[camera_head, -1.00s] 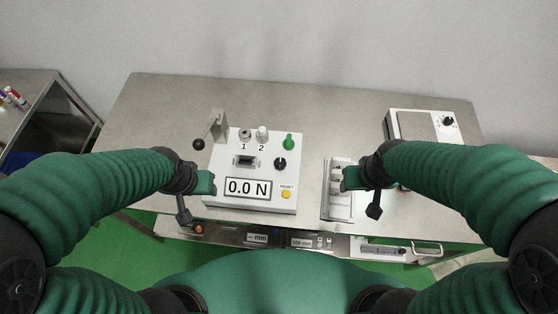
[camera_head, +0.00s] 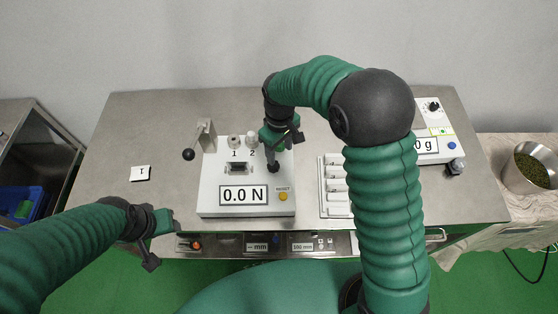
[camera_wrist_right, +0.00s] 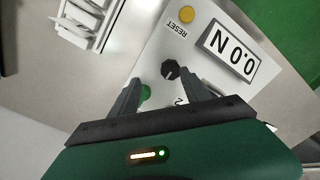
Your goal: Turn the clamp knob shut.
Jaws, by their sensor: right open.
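The white tester box (camera_head: 207,195) stands mid-table and its display reads 0.0 N. A black knob (camera_head: 273,166) is on its right side, above the yellow reset button (camera_head: 283,196). My right gripper (camera_head: 275,152) is over this knob, fingers pointing down. In the right wrist view the black knob (camera_wrist_right: 170,69) shows just beyond the open, empty fingers (camera_wrist_right: 163,82). A green knob (camera_wrist_right: 146,92) is partly hidden behind one finger. No label shows which knob is the clamp's. My left gripper (camera_head: 166,221) is low by the table's front edge; its finger opening is unclear.
A lever with a black ball (camera_head: 189,154) rises at the box's left. A small white card (camera_head: 141,173) lies left of it. A slotted white tray (camera_head: 326,204) is close on the right, partly behind my right arm. A scale (camera_head: 437,157) and a bowl (camera_head: 536,166) stand farther right.

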